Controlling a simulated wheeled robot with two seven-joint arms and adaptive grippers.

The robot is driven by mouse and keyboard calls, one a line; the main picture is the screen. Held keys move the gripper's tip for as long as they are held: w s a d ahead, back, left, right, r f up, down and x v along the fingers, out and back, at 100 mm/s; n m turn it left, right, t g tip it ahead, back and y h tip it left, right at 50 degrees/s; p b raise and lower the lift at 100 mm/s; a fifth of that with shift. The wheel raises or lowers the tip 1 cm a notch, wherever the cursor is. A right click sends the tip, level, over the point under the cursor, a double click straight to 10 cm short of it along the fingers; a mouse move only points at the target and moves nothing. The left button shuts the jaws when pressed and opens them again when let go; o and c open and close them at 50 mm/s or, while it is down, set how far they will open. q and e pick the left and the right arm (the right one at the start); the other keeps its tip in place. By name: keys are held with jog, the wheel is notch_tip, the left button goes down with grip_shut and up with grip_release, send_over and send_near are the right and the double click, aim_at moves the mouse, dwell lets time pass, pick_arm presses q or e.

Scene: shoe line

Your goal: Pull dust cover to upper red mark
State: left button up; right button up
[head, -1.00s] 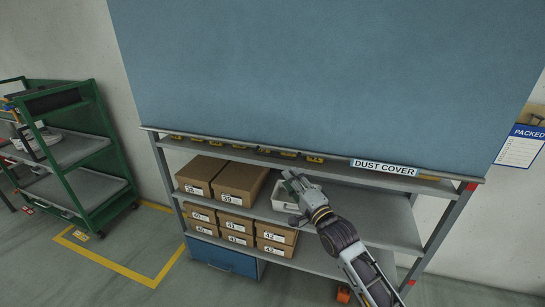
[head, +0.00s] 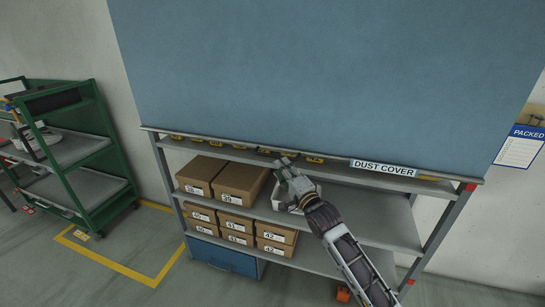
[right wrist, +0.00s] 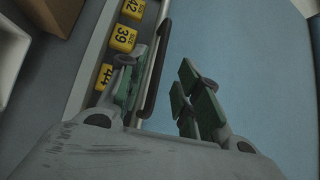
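The blue dust cover (head: 320,70) hangs over the upper part of the shelf rack. Its bottom bar, with the DUST COVER label (head: 384,168), is close to the upper red mark (head: 471,186) on the right post. A lower red mark (head: 411,282) shows further down. My right gripper (head: 283,168) is just below the bar, near its middle. In the right wrist view my right gripper (right wrist: 158,78) is open, with a dark handle (right wrist: 155,72) between its green-padded fingers, nearer the left finger. Contact cannot be told. My left gripper is not in view.
Shoe boxes (head: 238,182) and a pale tray (head: 285,198) stand on the shelf under my right gripper. Yellow number tags (right wrist: 123,38) line the shelf edge. A green cart (head: 85,180) stands at left, with clear floor between.

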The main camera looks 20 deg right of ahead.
aim_at(273, 156)
jog(key=shift+p+x, duration=0.35)
jog(key=shift+x, duration=3.6)
grip_shut()
